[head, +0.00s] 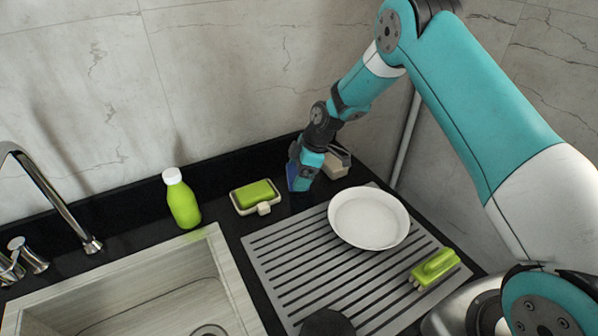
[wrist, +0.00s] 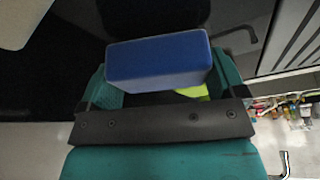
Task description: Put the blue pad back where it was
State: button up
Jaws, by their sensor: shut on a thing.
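The blue pad (wrist: 158,60) is a blue block held between the teal fingers of my gripper (head: 303,175), which is shut on it. In the head view only a blue sliver of the pad (head: 292,176) shows at the gripper's left side; my gripper hides the rest. The gripper points down over the dark counter near the back wall, right of a cream dish (head: 240,207) holding a green pad (head: 257,192). A beige holder (head: 338,165) stands just right of and behind the gripper, partly hidden. I cannot tell whether the blue pad touches the counter.
A white plate (head: 369,218) lies on the grey slatted drainer (head: 290,262), with a green brush (head: 435,267) to its right. A dark round object (head: 327,323) is at the drainer's front. A green bottle (head: 182,200) stands behind the sink (head: 130,290), with a faucet (head: 55,196) at left.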

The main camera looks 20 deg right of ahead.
jog(key=shift+f+b, duration=0.3)
jog(key=shift+f, duration=0.1)
jog(key=o, duration=0.8)
jog(key=shift+b+v, duration=1.45)
jog(key=shift+v, duration=7.3)
jog(key=s+a+r+m, duration=0.2)
jog(key=s+a+r, duration=0.15)
jog(key=s, duration=0.45)
jog(key=s+a+r+m, duration=0.2)
jog(key=s+a+r, duration=0.15)
jog(key=s, duration=0.35)
jog(key=s+a+r+m, duration=0.2)
jog(key=s+a, duration=0.2)
jog(key=s, duration=0.4)
jog(key=s+m, duration=0.1)
jog(key=s, duration=0.6)
jog(key=s+f+m, duration=0.1)
jog(key=s, duration=0.3)
jog(key=shift+s+a+m+g, duration=0.3)
jog(key=shift+a+g, duration=0.05)
jog(key=shift+g, duration=0.05)
